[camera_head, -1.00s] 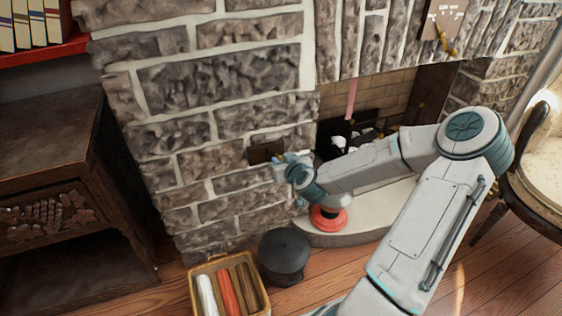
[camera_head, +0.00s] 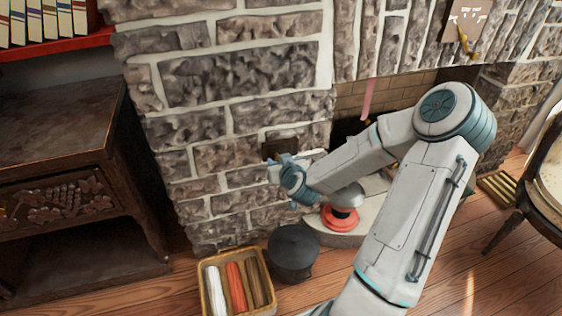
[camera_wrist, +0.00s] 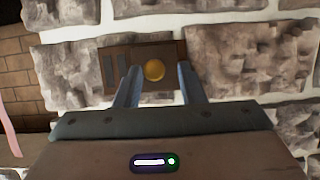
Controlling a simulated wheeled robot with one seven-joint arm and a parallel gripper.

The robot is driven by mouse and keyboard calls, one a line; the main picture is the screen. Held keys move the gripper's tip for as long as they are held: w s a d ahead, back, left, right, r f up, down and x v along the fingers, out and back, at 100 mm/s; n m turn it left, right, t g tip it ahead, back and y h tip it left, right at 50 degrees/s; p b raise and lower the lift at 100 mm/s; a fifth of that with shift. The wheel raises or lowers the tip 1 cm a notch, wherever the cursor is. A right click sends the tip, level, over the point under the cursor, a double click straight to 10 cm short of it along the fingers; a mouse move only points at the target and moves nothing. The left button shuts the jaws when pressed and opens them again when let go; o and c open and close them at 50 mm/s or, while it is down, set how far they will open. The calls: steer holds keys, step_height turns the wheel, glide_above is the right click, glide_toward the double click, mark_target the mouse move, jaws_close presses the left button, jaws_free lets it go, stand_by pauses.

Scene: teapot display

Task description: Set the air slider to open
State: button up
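The air slider is a small brown plate set in the stone wall, with a round brass knob (camera_wrist: 154,70) in the wrist view. Dark vertical slots (camera_wrist: 118,68) show on the plate left of the knob. In the head view the plate (camera_head: 280,146) shows as a dark patch beside the fireplace opening. My gripper (camera_wrist: 157,73) faces the plate, its two fingers apart, one on each side of the knob. Whether the fingers touch the knob cannot be told. In the head view my gripper (camera_head: 272,166) is just in front of the plate, partly hidden by my wrist.
A pale hearth slab (camera_head: 318,232) with a red-based object (camera_head: 341,220) lies below my arm. A black pot (camera_head: 292,250) and a basket (camera_head: 206,292) of coloured rolls stand on the floor. A dark cabinet (camera_head: 60,145) is at left, a chair (camera_head: 530,190) at right.

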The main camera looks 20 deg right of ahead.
steer(key=shift+d, duration=0.1)
steer(key=r+p+v, duration=0.1)
steer(key=p+v, duration=0.5)
steer(key=p, duration=0.1)
steer(key=shift+d+p, duration=0.25)
steer(key=shift+p, duration=0.1)
steer(key=shift+r+p, duration=0.1)
steer(key=shift+p, duration=0.4)
steer(key=shift+s+p, duration=0.25)
steer(key=shift+p, duration=0.8)
steer(key=p+v, duration=0.6)
steer(key=p, duration=0.4)
steer(key=shift+s+a+f+p, duration=0.3)
steer(key=shift+s+a, duration=0.1)
steer(key=shift+s, duration=0.1)
